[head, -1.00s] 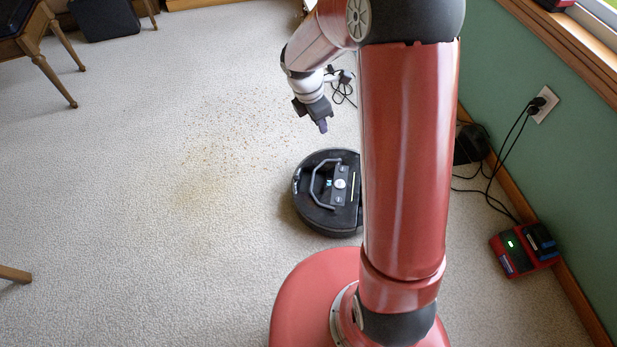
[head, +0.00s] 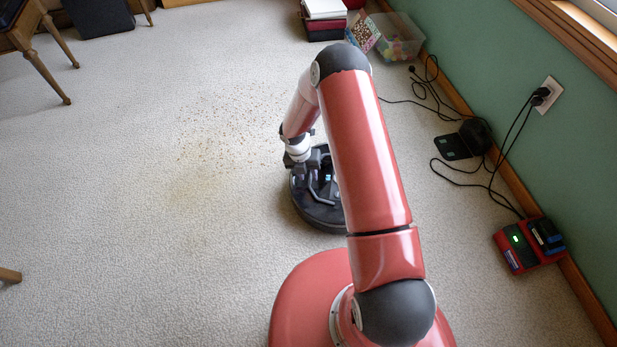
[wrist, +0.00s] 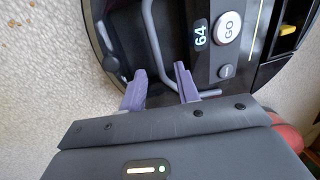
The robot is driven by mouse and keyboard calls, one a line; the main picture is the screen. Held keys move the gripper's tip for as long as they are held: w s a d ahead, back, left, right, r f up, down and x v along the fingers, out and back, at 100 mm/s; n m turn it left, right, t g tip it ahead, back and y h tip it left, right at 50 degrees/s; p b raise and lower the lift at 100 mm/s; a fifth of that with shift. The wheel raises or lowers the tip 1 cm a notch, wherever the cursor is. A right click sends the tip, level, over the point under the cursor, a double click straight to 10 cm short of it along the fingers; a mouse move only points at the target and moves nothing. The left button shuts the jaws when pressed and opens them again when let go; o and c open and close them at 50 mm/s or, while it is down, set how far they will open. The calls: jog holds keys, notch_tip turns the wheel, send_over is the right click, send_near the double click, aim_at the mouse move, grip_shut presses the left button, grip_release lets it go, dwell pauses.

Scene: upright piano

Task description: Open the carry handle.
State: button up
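The black robot vacuum (head: 318,215) lies on the carpet, partly hidden behind my arm in the head view. In the wrist view its dark top (wrist: 182,40) shows a GO button and a lit display reading 64. The grey carry handle (wrist: 155,35) curves across that top; its angle to the top is hard to tell. My gripper (wrist: 160,69) is open over the vacuum. Its two purple fingers are apart, and a stretch of the handle bar shows between them. Whether either finger touches the bar cannot be told.
Scattered crumbs (head: 215,145) lie on the carpet left of the vacuum. A black dock (head: 466,142) and loose cables lie along the green wall at right. A red charger (head: 530,245) is nearer. The carpet at left is mostly free.

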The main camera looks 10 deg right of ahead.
jog(key=shift+d+f, duration=0.15)
jog(key=shift+f, duration=0.65)
grip_shut()
